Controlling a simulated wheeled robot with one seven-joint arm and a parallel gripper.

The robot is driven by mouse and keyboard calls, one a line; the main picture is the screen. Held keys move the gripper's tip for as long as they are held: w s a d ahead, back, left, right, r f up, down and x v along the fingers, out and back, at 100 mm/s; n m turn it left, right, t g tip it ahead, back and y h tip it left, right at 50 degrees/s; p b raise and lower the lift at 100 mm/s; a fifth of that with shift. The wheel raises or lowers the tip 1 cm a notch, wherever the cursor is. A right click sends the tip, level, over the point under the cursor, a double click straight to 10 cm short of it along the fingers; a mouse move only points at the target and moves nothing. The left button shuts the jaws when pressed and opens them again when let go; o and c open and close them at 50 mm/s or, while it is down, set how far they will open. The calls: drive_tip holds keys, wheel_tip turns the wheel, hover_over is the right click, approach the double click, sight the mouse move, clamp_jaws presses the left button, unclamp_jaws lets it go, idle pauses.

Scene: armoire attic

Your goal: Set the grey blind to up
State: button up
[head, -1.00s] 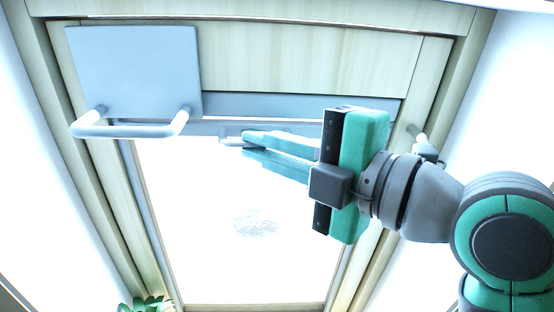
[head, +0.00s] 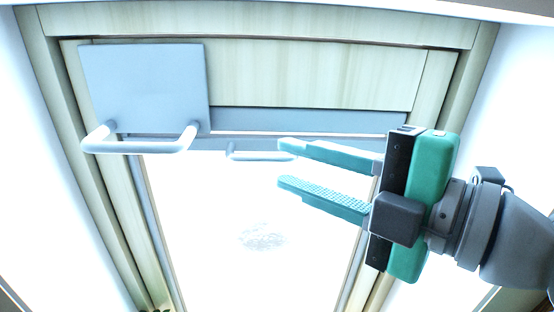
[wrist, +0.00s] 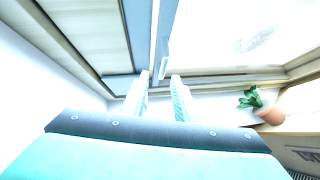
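The grey blind (head: 310,120) shows as a narrow grey strip across the top of the bright window, with open glass below it. A small light grey bar handle (head: 261,154) sits at its lower edge. My gripper (head: 284,164) is open and empty, to the right of this handle. Its upper fingertip overlaps the handle's right end in the head view; I cannot tell whether they touch. In the wrist view the fingers (wrist: 159,80) are apart, with a grey bar (wrist: 161,45) seen beyond them.
A grey plate (head: 145,85) with a large bar handle (head: 140,144) is at the upper left of the wooden frame (head: 440,90). White sloping walls flank the window. A potted plant (wrist: 268,114) shows at the right of the wrist view.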

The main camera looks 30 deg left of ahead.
drive_tip(key=v, duration=0.5)
drive_tip(key=shift+d+f, duration=0.15)
drive_tip(key=shift+d, duration=0.2)
idle(0.3)
